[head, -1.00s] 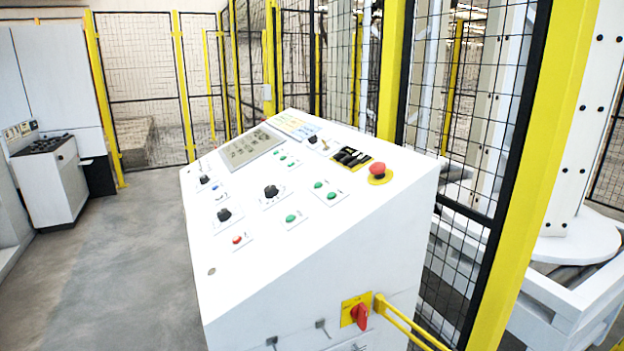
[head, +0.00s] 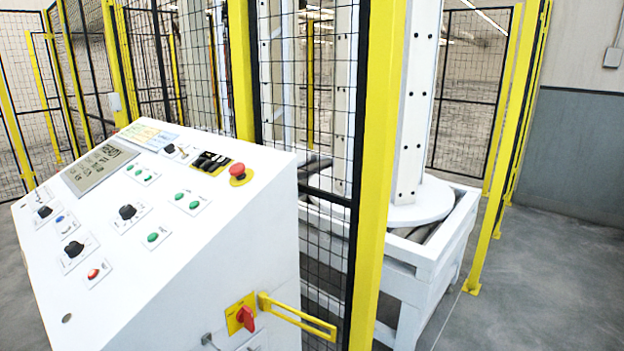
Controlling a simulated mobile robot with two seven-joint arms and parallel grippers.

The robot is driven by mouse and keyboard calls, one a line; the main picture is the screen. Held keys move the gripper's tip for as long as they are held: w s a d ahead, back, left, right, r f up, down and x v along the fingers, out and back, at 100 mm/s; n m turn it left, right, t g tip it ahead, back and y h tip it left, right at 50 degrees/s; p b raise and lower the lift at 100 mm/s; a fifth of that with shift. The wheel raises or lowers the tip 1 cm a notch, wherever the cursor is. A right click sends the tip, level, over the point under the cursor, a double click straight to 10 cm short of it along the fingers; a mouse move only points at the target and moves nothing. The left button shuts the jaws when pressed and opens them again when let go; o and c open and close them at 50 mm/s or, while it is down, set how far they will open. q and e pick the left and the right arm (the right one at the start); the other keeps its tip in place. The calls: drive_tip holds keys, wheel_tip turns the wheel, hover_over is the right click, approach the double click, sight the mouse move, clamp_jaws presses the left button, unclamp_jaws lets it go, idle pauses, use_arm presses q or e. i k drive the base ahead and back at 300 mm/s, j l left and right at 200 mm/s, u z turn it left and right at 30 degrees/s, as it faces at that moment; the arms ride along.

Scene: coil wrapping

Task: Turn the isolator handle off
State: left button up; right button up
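The isolator handle (head: 246,318) is a red rotary knob on a yellow plate (head: 233,309), low on the near side face of the white control console (head: 215,240). It shows near the bottom of the head view. The knob's grip looks roughly upright, slightly tilted. A yellow bracket (head: 300,318) sticks out to the right from beside the plate. Neither of my grippers shows in the head view.
The console's sloped top carries black knobs, green buttons, a display (head: 100,167) and a red emergency stop (head: 238,171). A yellow post (head: 378,180) and black mesh fence stand close behind it. A white machine frame (head: 425,260) is beyond. Grey floor at right is clear.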

sight(244, 315)
drive_tip(key=i+l, duration=0.55)
drive_tip(key=l, duration=0.25)
drive_tip(key=i+l, duration=0.3)
drive_tip(key=l, duration=0.15)
drive_tip(key=i+l+u, duration=0.15)
drive_tip(key=u, duration=1.05)
